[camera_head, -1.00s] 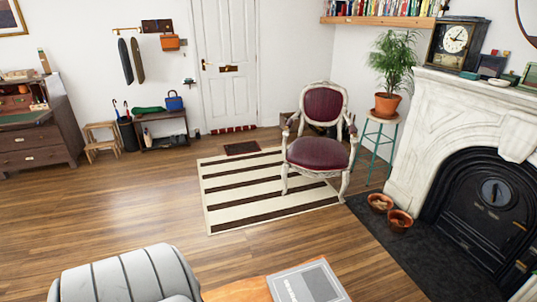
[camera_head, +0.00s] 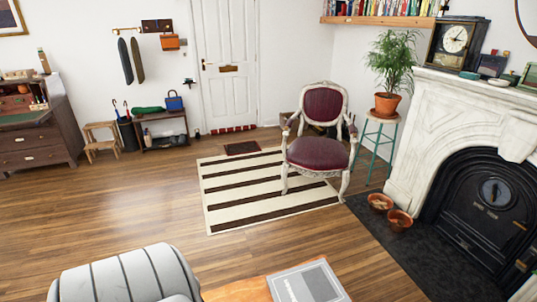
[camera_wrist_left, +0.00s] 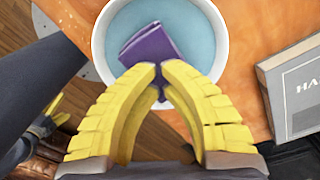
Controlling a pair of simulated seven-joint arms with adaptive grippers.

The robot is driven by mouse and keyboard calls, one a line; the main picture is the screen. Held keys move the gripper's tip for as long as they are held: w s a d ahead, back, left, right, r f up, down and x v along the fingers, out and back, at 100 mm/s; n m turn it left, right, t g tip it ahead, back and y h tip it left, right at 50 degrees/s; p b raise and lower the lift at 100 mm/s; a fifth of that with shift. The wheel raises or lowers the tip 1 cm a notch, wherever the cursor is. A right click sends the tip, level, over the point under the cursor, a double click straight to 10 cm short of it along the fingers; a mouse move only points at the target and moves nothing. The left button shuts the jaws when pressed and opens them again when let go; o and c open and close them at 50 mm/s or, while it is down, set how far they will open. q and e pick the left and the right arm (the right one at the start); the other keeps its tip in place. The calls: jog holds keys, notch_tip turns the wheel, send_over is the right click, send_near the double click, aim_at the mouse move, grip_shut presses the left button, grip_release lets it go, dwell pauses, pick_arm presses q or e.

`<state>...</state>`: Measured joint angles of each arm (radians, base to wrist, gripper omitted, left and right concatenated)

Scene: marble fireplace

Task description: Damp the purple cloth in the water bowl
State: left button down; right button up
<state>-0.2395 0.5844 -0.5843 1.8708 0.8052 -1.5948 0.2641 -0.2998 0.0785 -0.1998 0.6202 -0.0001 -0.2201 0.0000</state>
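In the left wrist view, a purple cloth (camera_wrist_left: 150,45) lies folded inside a white bowl (camera_wrist_left: 222,45) of blue water (camera_wrist_left: 192,30). My left gripper (camera_wrist_left: 159,68) has yellow fingers over the bowl. Their tips are drawn nearly together with cloth between them, and purple shows on both sides of the tips. How deep the cloth sits in the water is hard to tell. Part of my right gripper (camera_wrist_left: 52,112) shows at the left edge, beside a dark arm link; its opening is hidden. The head view shows no gripper, bowl or cloth.
The bowl stands on an orange-brown wooden table (camera_wrist_left: 75,15). A grey book or box (camera_wrist_left: 292,88) lies right of the bowl and shows in the head view too (camera_head: 308,284). A striped grey-white seat (camera_head: 120,275) is left of the table. A red chair (camera_head: 318,152) stands farther off.

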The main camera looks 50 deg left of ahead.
pick_arm(q)
jog(key=shift+f, duration=0.6)
jog(key=shift+r, duration=0.15)
dwell(0.5)
jog(key=shift+r, duration=2.9)
jog(key=shift+f, duration=3.05)
jog(key=shift+r, duration=3.8)
